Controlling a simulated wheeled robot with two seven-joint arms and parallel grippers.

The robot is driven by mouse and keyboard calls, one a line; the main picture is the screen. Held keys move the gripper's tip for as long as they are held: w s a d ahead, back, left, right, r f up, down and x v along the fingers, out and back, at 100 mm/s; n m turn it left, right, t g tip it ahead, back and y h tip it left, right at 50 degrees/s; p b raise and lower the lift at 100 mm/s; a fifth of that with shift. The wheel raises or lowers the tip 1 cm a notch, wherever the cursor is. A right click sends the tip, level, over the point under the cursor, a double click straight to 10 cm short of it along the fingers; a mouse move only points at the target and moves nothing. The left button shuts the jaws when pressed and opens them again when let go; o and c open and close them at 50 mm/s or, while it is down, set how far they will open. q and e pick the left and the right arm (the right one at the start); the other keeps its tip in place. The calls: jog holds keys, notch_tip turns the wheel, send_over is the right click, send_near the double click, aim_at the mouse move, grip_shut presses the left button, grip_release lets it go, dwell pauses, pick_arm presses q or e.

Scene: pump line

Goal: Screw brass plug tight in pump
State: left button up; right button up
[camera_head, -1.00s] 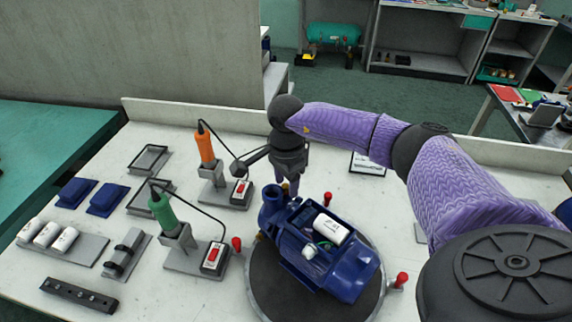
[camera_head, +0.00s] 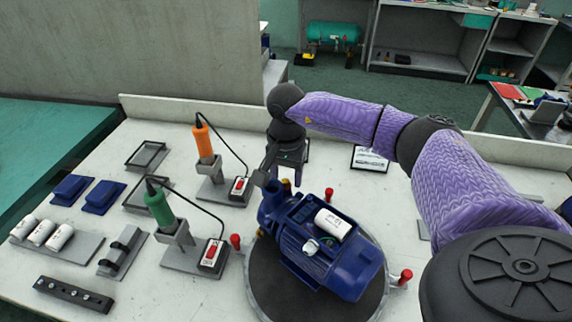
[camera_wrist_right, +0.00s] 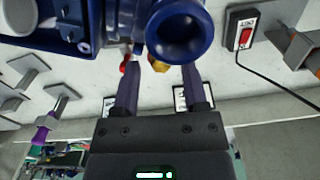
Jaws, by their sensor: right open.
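The blue pump (camera_head: 330,255) lies on a round dark turntable (camera_head: 262,283). A small brass piece (camera_head: 286,184) shows at the pump's far side, below my right gripper (camera_head: 284,184). In the right wrist view, the pump's blue round port (camera_wrist_right: 180,35) is close in front of the fingers. There my right gripper (camera_wrist_right: 161,66) is open, with a brass piece (camera_wrist_right: 160,65) showing between its fingertips, partly hidden by the port. I cannot tell whether the fingers touch it, or how deep it sits. My left gripper is not in view.
Orange (camera_head: 203,140) and green (camera_head: 160,208) tools stand in holders left of the pump, with cables and red switch boxes. Red knobs (camera_head: 405,276) stand around the turntable. Trays, blue blocks and white cylinders (camera_head: 43,232) lie farther left. A framed sheet (camera_head: 370,159) lies behind.

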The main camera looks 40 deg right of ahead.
jog(key=shift+f+n+b, duration=0.1)
jog(key=shift+n+b, duration=0.35)
jog(key=shift+n, duration=1.25)
jog(key=shift+a, duration=0.15)
